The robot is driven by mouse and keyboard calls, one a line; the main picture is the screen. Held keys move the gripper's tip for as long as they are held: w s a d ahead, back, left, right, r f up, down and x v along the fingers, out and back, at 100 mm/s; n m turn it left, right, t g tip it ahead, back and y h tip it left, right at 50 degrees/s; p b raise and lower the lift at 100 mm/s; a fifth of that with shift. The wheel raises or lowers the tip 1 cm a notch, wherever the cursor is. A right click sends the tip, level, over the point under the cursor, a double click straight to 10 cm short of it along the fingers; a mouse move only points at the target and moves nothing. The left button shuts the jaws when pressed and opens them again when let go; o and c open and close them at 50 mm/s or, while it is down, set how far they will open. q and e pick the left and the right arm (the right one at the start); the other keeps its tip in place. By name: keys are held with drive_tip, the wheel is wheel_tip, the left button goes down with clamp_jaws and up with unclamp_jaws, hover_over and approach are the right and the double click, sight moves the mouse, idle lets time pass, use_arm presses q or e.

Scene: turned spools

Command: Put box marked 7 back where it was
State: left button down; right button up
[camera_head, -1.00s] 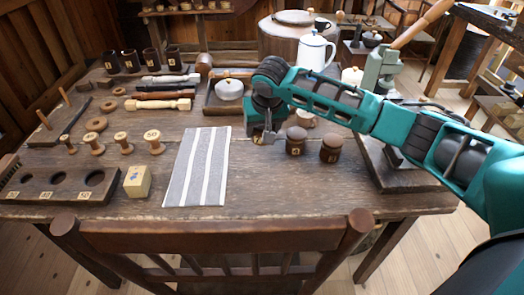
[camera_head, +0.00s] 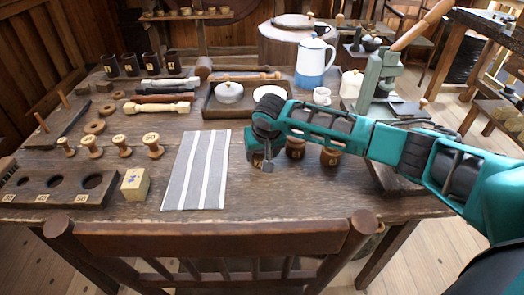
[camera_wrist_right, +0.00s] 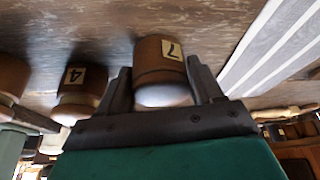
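The box marked 7 (camera_wrist_right: 158,62) is a round brown lidded box with a pale label. In the right wrist view it sits between the fingers of my right gripper (camera_wrist_right: 160,85), which press close on both its sides. In the head view my right gripper (camera_head: 263,163) points down just right of the striped cloth, low over the table, and mostly hides this box. I cannot tell whether its base touches the table. My left gripper is not in view.
A box marked 4 (camera_wrist_right: 80,88) stands close beside it; another lidded box (camera_head: 331,156) stands further right. The striped cloth (camera_head: 197,170) lies left. A pale cube (camera_head: 135,185) and a holed block (camera_head: 55,188) are further left. A tray (camera_head: 225,108) lies behind.

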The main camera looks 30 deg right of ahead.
drive_tip(key=o, duration=0.4)
drive_tip(key=shift+r, duration=0.1)
drive_tip(key=p+v, duration=0.2)
drive_tip(key=v, duration=1)
drive_tip(key=shift+p, duration=0.3)
